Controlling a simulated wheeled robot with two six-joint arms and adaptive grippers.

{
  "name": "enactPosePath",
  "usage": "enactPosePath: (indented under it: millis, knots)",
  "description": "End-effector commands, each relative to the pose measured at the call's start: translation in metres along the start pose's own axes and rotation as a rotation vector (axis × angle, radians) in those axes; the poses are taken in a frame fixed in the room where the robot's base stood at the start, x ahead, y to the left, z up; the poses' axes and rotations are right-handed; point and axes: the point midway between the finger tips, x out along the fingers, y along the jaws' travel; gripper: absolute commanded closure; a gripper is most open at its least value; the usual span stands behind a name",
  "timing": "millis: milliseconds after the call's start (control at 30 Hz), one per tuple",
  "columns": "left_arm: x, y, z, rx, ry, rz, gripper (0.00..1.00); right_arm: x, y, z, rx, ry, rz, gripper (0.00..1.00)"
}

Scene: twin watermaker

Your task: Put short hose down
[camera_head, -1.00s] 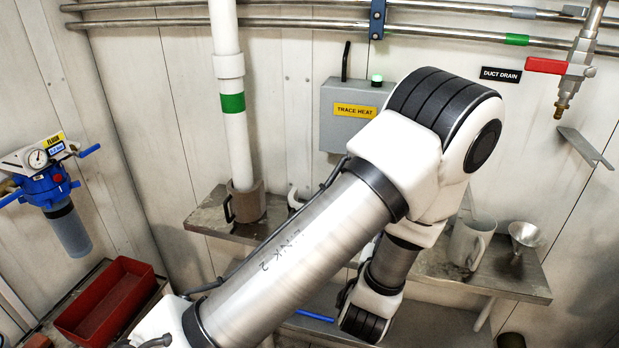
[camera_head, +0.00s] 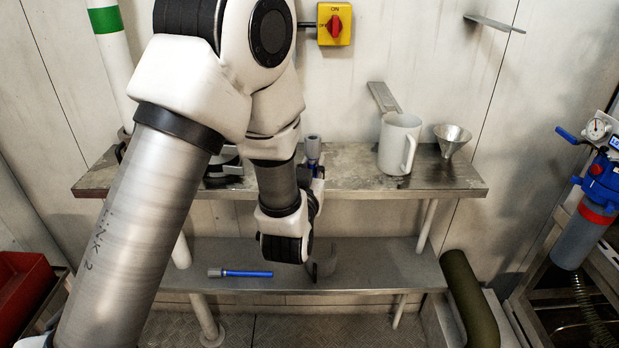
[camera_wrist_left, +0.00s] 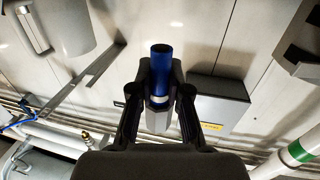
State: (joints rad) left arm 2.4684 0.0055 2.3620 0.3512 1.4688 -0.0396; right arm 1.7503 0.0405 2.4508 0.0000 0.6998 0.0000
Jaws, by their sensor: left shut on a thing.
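My left gripper (camera_wrist_left: 160,82) is shut on a short blue hose (camera_wrist_left: 161,62) with a pale metallic fitting, seen between the fingers in the left wrist view. In the head view the held hose (camera_head: 313,148) stands roughly upright in front of the upper shelf (camera_head: 440,180), its grey end up; the fingers are partly hidden by my wrist. I cannot tell whether it touches the shelf. Another blue hose (camera_head: 246,273) with a grey end lies on the lower shelf (camera_head: 385,270). My right gripper is not in view.
A white mug (camera_head: 398,146) and a metal funnel (camera_head: 452,138) stand on the upper shelf, right of my gripper. My arm partly hides a pot at the shelf's left. A red tray (camera_head: 22,290) is at far left. The lower shelf's right part is mostly clear.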

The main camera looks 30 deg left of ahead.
Motion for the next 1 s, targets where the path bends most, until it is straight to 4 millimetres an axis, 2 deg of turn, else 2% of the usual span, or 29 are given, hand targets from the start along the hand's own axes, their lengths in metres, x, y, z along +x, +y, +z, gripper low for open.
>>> enactPosePath:
  millis: [100, 200, 300, 533, 867, 900, 967, 1000]
  knots:
    - [0.035, -0.01, -0.002, -0.006, 0.001, -0.004, 1.0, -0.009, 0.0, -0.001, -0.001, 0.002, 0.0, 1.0]
    - [0.058, -0.015, 0.001, -0.002, 0.002, -0.002, 1.0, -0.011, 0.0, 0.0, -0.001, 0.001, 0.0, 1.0]
    - [0.069, -0.018, 0.004, 0.001, 0.001, 0.0, 1.0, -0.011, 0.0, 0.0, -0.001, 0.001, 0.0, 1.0]
    - [0.071, -0.018, 0.038, 0.003, -0.001, 0.001, 1.0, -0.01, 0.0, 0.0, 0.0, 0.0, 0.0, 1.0]
    - [0.07, -0.018, 0.043, 0.001, 0.001, 0.001, 1.0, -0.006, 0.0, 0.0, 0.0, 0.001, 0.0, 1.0]
    - [0.07, -0.018, 0.043, 0.001, 0.001, 0.001, 0.81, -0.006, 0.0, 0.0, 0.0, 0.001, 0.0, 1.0]
    - [0.07, -0.018, 0.042, 0.001, 0.001, 0.001, 0.59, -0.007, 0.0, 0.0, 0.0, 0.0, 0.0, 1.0]
    - [0.07, -0.018, 0.042, 0.001, 0.001, 0.001, 0.59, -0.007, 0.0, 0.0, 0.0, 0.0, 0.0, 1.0]
